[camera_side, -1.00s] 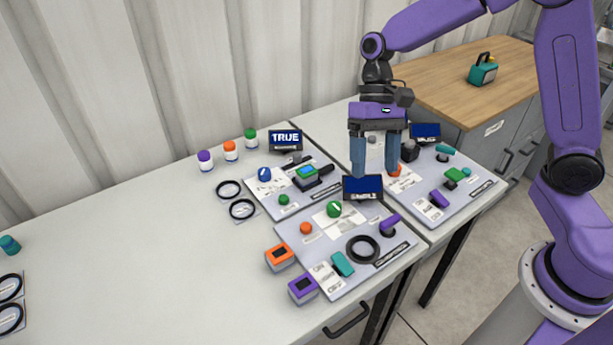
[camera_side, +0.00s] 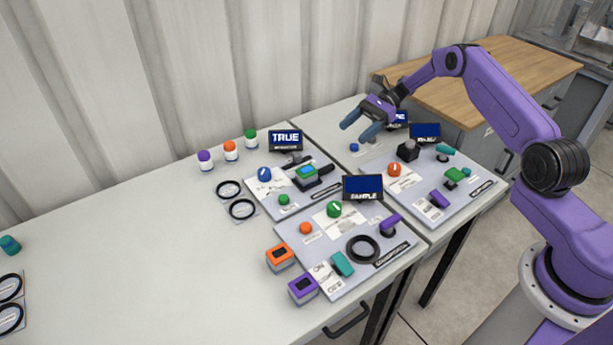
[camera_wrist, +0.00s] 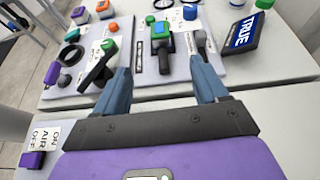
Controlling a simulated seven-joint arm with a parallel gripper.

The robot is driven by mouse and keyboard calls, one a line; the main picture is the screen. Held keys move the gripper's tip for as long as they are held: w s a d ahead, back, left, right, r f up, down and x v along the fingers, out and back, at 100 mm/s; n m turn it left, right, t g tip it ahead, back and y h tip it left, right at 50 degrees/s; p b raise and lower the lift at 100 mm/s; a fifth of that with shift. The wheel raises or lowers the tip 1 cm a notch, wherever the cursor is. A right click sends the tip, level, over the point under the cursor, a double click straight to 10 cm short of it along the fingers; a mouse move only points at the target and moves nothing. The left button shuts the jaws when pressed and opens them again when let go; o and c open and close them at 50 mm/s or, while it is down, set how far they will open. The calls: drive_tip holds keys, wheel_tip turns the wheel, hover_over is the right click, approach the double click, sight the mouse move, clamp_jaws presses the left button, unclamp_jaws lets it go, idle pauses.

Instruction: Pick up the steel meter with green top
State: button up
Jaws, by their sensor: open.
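The steel meter with green top (camera_side: 306,174) sits upright on the pipe fitting of the board below the TRUE screen in the side view. In the wrist view the meter (camera_wrist: 161,30) stands ahead of my gripper, in line with the gap between the fingers. My gripper (camera_side: 359,128) is open and empty, tilted, to the upper right of the meter and clear of it. Its two blue fingers also show in the wrist view (camera_wrist: 160,70), with nothing between them.
The TRUE screen (camera_side: 285,141) and SAMPLE screen (camera_side: 363,187) stand near the meter. An orange-topped meter (camera_side: 280,258) and a purple-topped meter (camera_side: 303,289) are at the front. Several capped jars (camera_side: 230,151) line the back. The table's left part is mostly clear.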

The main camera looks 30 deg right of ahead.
approach(310, 168)
drive_tip(key=x, duration=0.3)
drive_tip(key=shift+a+f, duration=0.25)
drive_tip(key=shift+f, duration=0.1)
drive_tip(key=shift+x, duration=3.05)
drive_tip(key=shift+r, duration=0.2)
drive_tip(key=c, duration=1.2)
